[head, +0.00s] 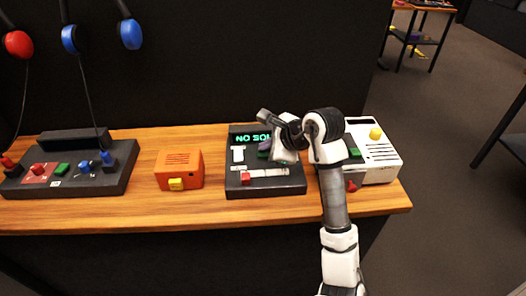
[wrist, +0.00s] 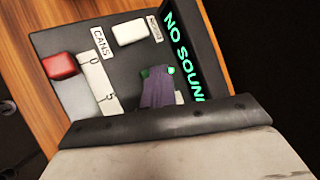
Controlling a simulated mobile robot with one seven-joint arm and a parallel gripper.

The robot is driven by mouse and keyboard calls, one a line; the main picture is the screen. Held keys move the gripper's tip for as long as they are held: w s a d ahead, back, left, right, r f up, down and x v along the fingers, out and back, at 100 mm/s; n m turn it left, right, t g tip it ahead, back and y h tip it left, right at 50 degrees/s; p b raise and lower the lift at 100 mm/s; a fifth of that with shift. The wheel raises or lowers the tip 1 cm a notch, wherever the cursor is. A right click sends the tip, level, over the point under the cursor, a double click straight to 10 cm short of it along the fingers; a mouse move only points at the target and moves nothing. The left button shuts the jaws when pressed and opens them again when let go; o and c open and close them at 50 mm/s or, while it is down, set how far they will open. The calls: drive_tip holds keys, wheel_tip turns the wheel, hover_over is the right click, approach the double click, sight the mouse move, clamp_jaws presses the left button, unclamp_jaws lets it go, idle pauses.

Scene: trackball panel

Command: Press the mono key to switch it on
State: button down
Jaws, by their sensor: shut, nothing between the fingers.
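The dark panel (head: 233,188) stands on the wooden counter, its green display (head: 252,138) reading "NO SOUND" in the wrist view (wrist: 182,45). A white key (wrist: 130,32) sits near the display's edge beside a small label that seems to read MONO; the key also shows in the head view (head: 238,154). My gripper (head: 263,146) is shut and empty over the panel, to the right of that key in the head view. Its purple fingers (wrist: 158,73) cover most of a green part (wrist: 171,70). I cannot tell if they touch it.
A red knob (wrist: 61,66) and white slider strip (wrist: 92,75) lie near the panel's front. An orange box (head: 180,162) stands left, a white device (head: 375,155) right, partly behind my arm. A dark console (head: 115,180) is at far left. Bare counter separates the boxes.

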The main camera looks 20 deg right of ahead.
sight(267, 154)
drive_tip(key=shift+r, duration=0.2)
drive_tip(key=shift+r+p, duration=0.65)
drive_tip(key=shift+r, duration=2.4)
